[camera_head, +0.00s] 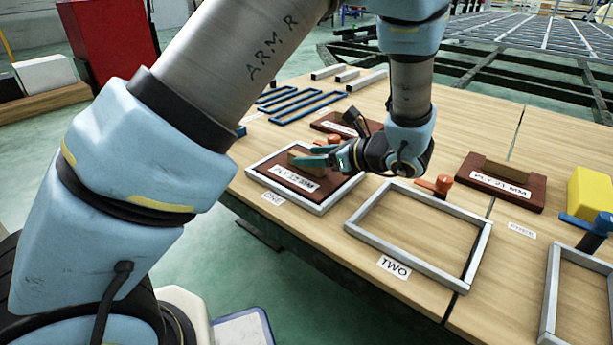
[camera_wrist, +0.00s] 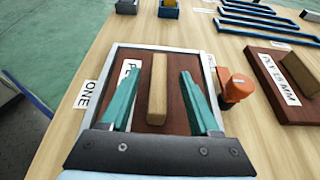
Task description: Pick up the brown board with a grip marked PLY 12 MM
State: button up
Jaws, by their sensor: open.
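A dark brown board (camera_head: 271,177) lies inside the grey frame (camera_head: 322,210) by the sign ONE. Its white label starts with PLY; the number is hard to read, possibly 12 MM. A light wooden grip bar (camera_wrist: 157,90) stands up along the board's middle. My gripper (camera_head: 303,155) is open over this board. In the wrist view, its teal fingers (camera_wrist: 159,76) lie on either side of the grip bar, with visible gaps. I cannot tell how far down they reach. The left finger covers part of the label.
Another brown board (camera_wrist: 284,85) lies behind, and one marked PLY 21 MM (camera_head: 500,184) lies to the right. Orange-knobbed clamps (camera_wrist: 239,87) stand beside the frames. The frame at TWO (camera_head: 440,277) is empty.

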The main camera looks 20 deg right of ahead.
jog(key=b+x, duration=0.3)
jog(key=x, duration=0.2)
jog(key=shift+f, duration=0.25)
grip_shut()
dwell(1.2)
